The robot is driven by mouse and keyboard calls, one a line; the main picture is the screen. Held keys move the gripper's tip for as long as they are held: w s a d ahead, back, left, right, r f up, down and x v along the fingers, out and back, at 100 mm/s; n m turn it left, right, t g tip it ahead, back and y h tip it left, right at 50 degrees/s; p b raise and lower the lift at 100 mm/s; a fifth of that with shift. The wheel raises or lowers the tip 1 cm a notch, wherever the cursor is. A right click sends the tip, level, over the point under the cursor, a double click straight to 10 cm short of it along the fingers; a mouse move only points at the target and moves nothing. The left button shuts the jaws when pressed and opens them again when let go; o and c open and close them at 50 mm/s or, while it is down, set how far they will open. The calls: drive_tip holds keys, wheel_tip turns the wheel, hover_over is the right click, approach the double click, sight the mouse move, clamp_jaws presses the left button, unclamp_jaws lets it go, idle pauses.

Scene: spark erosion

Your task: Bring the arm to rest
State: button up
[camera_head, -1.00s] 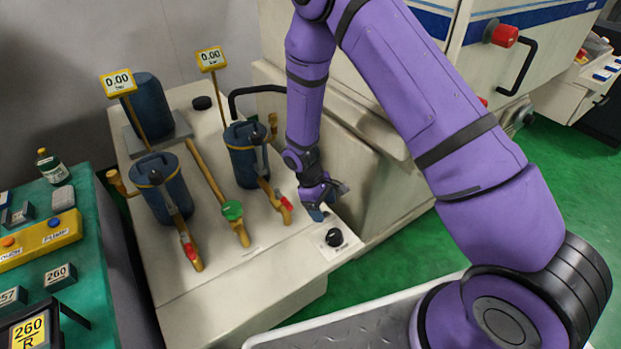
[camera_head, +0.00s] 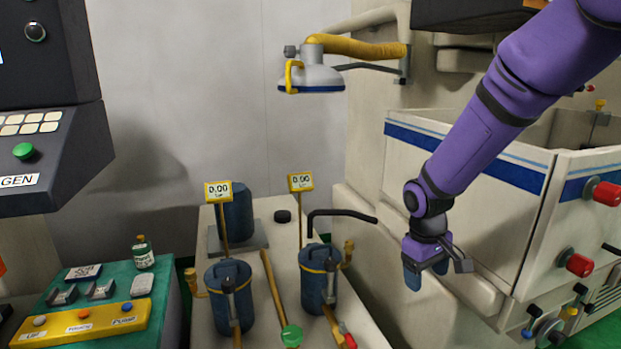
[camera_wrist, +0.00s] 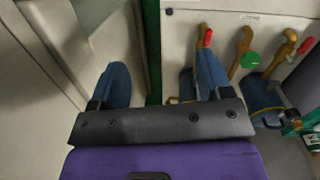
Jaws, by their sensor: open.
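My purple arm comes in from the upper right in the head view. My gripper (camera_head: 432,275) hangs at its end, in front of the cream machine body (camera_head: 475,215) and to the right of the filter bench. In the wrist view my gripper (camera_wrist: 162,85) shows two blue fingers spread well apart with nothing between them. The gripper is open and empty, and touches nothing that I can see.
A lamp (camera_head: 310,78) hangs above. Red knobs (camera_head: 606,193) stick out at right. A green-topped cart (camera_head: 110,280) holds a yellow button panel (camera_head: 85,326).

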drive_tip(key=s+d+r+m+t+y, duration=0.1)
drive_tip(key=s+d+r, duration=0.1)
drive_tip(key=s+r, duration=0.45)
drive_tip(key=s+d+r+m+t, duration=0.2)
drive_tip(key=s+r, duration=0.1)
drive_tip(key=r, duration=0.6)
drive_tip(key=s+d+r+m+t, duration=0.1)
drive_tip(key=s+r, duration=0.2)
drive_tip(key=s, duration=0.4)
drive_tip(key=s+d+r+m+t, duration=0.1)
drive_tip(key=s+r, duration=0.2)
drive_tip(key=s, duration=0.4)
drive_tip(key=shift+r+t+y, duration=0.2)
drive_tip(key=shift+t+y, duration=0.1)
drive_tip(key=shift+s, duration=0.1)
